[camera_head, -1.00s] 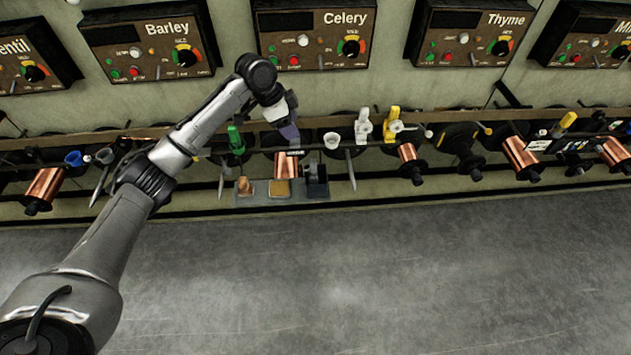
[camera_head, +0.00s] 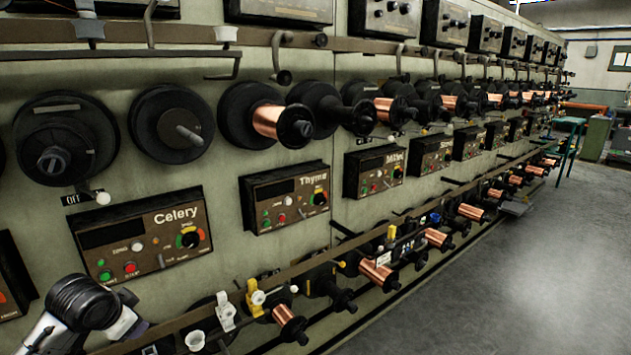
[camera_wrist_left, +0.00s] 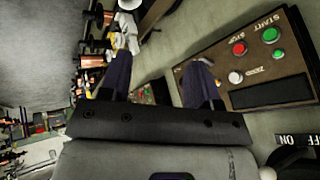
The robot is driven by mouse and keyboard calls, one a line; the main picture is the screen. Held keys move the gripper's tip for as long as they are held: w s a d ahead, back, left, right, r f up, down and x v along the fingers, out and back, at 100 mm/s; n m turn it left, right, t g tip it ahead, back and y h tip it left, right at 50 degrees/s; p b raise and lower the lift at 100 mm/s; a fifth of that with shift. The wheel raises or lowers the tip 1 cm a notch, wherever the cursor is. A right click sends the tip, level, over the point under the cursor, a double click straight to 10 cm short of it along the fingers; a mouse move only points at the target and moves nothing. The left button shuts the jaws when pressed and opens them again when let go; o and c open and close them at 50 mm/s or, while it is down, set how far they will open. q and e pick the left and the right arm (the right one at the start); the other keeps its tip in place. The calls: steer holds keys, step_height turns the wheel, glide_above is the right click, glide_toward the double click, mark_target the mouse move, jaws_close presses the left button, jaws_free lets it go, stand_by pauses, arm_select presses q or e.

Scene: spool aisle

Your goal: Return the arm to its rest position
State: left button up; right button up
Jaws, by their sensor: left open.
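My left arm (camera_head: 82,303) shows at the lower left of the head view, in front of the wall below the Celery panel (camera_head: 147,240). Its gripper is mostly hidden there behind the wrist. In the left wrist view my left gripper (camera_wrist_left: 158,82) has its two dark fingers spread apart with nothing between them. A control panel (camera_wrist_left: 262,62) with red and green buttons is to the right of the fingers, its name not in view. My right gripper is in neither view.
A long rail (camera_head: 180,322) carries white and yellow holders (camera_head: 257,297) and copper spools (camera_head: 378,275) close to my left arm. Upper spools (camera_head: 268,120) stick out from the machine wall. The grey aisle floor (camera_head: 510,270) is clear at the right.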

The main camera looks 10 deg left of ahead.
arm_select(q)
steer(key=s+d+r+t+p, duration=0.3)
steer(key=s+d, duration=0.1)
steer(key=d, duration=0.3)
steer(key=s+d+r+t+p, duration=0.2)
steer(key=s+d+r+p, duration=0.1)
steer(key=d, duration=0.4)
steer(key=s+d+f+n+g+h+p, duration=0.1)
steer(key=s+d+f+g+p, duration=0.3)
steer(key=s, duration=0.7)
steer(key=s+d+f+n+g+p, duration=0.1)
steer(key=s+f+p, duration=0.4)
steer(key=s, duration=0.5)
steer(key=s+d+f+n+g+h+p, duration=0.1)
steer(key=s+d+f+g+p, duration=0.3)
steer(key=s, duration=0.7)
step_height(320, 180, up, 37)
steer(key=t+p, duration=0.1)
steer(key=p, duration=3.7)
steer(key=shift+a+p, duration=0.3)
steer(key=shift+a, duration=0.1)
